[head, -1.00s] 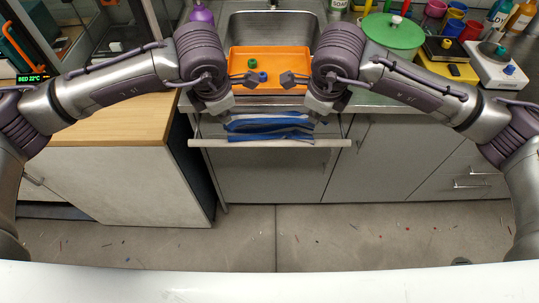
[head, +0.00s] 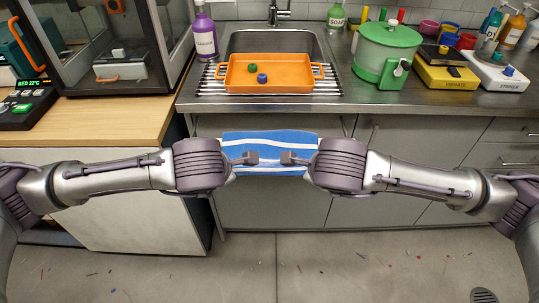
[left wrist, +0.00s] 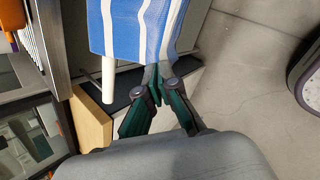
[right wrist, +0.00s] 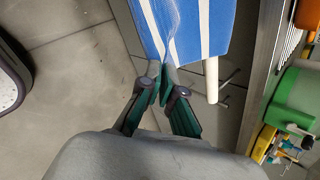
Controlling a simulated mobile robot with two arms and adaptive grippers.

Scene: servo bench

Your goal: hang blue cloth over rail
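The blue cloth (head: 270,140) with white stripes is spread fairly flat in front of the cabinets below the sink. The white rail (left wrist: 108,82) sticks out past the cloth in the left wrist view, and also in the right wrist view (right wrist: 212,82); the cloth covers its middle. In the head view the rail is hidden by my arms and the cloth. I cannot tell how the cloth's far part lies behind the rail. My left gripper (head: 254,158) and right gripper (head: 287,158) face each other at its near part, each shut on a pinched fold.
An orange tray (head: 270,77) with a green and a blue piece stands over the sink. A green pot (head: 388,50) and a yellow device (head: 447,76) are on the counter at right. A wooden worktop (head: 120,120) is at left.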

